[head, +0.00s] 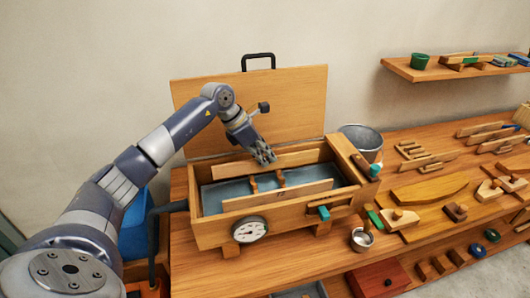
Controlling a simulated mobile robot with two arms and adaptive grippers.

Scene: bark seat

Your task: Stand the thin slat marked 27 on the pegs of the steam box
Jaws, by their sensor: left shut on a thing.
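The steam box (289,213) is an open wooden box with a dial on its front and its lid (300,105) raised behind. My left gripper (263,154) is over the box, shut on a thin light slat (228,171) that spans its back part on edge. No number shows on this slat, and I cannot tell whether it rests on anything. Brown pegs (281,179) stand inside the box. A second thin slat (245,202) stands along the front, with a small dark mark too small to read surely. My right gripper is not in view.
A metal bucket (362,143) stands behind the box's right end. A small metal pot (361,239) is at its front right. Boards and wooden tools, including a curved yellow board (429,189), cover the bench to the right. A wall shelf (430,73) hangs above.

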